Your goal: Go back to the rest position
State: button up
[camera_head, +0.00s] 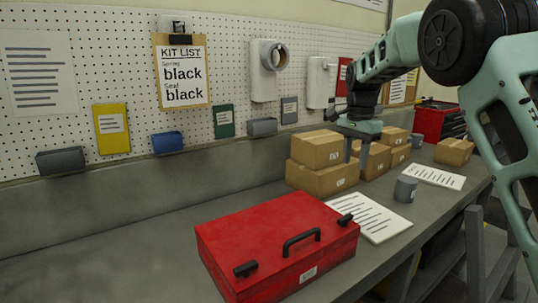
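My gripper (357,155) hangs from my mint-green and black arm in the right half of the view. It points down in front of the cardboard boxes, above the grey workbench (130,245). Its two fingers are apart with a gap between them, and I see nothing held there. I cannot tell how far it is from the boxes behind it.
A shut red toolbox (265,225) lies at the front of the bench. Behind it are cardboard boxes (318,149), a paper sheet (368,217) and a grey cup (405,189). A pegboard (110,50) with a kit list (183,75) reading "black" twice runs along the back.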

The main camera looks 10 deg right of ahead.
jog(key=s+a+f+n+y+b, duration=0.1)
jog(key=s+a+f+n, duration=0.2)
jog(key=s+a+n, duration=0.5)
jog(key=s+a+f+n+y+b, duration=0.1)
jog(key=s+a+f+n, duration=0.15)
jog(key=s+a, duration=0.8)
jog(key=s+a+f+n, duration=0.1)
jog(key=s+f+n, duration=0.1)
jog(key=s, duration=0.5)
jog(key=s+a+f+n+h, duration=0.1)
jog(key=s+f+n, duration=0.1)
jog(key=s+n, duration=0.3)
jog(key=s+a+f+n, duration=0.1)
jog(key=s+n, duration=0.3)
jog(key=s, duration=0.5)
jog(key=shift+s+a+f+b, duration=0.15)
jog(key=shift+a+f+b, duration=0.25)
jog(key=shift+f, duration=0.45)
